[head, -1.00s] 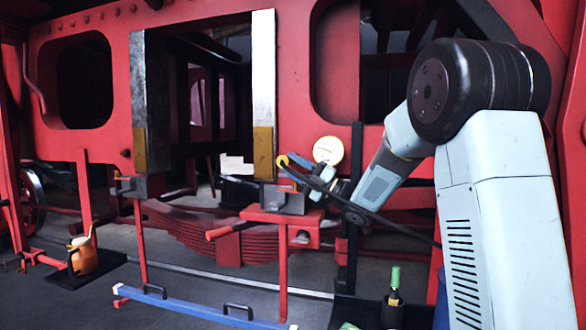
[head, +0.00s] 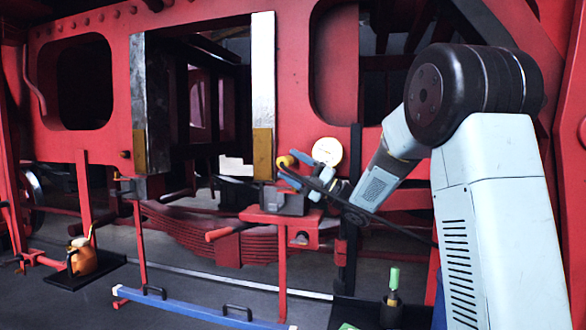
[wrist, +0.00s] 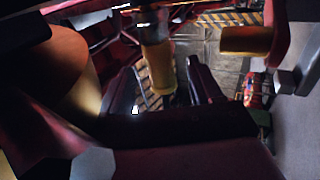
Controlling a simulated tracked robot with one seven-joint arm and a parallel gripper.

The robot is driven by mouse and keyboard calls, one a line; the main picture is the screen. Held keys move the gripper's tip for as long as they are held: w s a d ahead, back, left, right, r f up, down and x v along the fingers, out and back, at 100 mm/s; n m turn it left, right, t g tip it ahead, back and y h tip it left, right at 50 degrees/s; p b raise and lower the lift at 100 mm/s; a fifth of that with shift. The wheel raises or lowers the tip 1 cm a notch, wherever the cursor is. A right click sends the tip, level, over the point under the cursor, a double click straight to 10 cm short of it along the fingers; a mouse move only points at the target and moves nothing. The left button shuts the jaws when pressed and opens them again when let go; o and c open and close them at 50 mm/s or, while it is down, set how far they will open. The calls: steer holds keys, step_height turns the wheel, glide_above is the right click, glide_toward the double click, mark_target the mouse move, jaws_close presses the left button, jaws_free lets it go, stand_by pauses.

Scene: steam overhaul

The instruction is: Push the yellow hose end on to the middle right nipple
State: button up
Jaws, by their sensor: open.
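The yellow hose end (head: 285,161) shows beside my gripper's fingertips in the head view, in front of the red frame. My gripper (head: 294,170) is open, its two blue fingers spread apart. In the wrist view a yellow cylinder (wrist: 160,72), which looks like the hose end, lies between the two dark fingers of my gripper (wrist: 165,85), with a grey metallic part beyond it. I cannot tell whether the fingers touch it. The middle right nipple cannot be made out, and whether the hose end is on it cannot be told.
A round gauge (head: 327,151) is just right of my gripper. A grey block (head: 290,201) on a red stand (head: 262,218) is just below. A second yellow cylinder (wrist: 245,40) shows at the wrist view's upper right.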

steer(key=shift+w+d+r+t, duration=0.1)
steer(key=shift+d+r+t, duration=0.1)
steer(key=shift+t, duration=0.1)
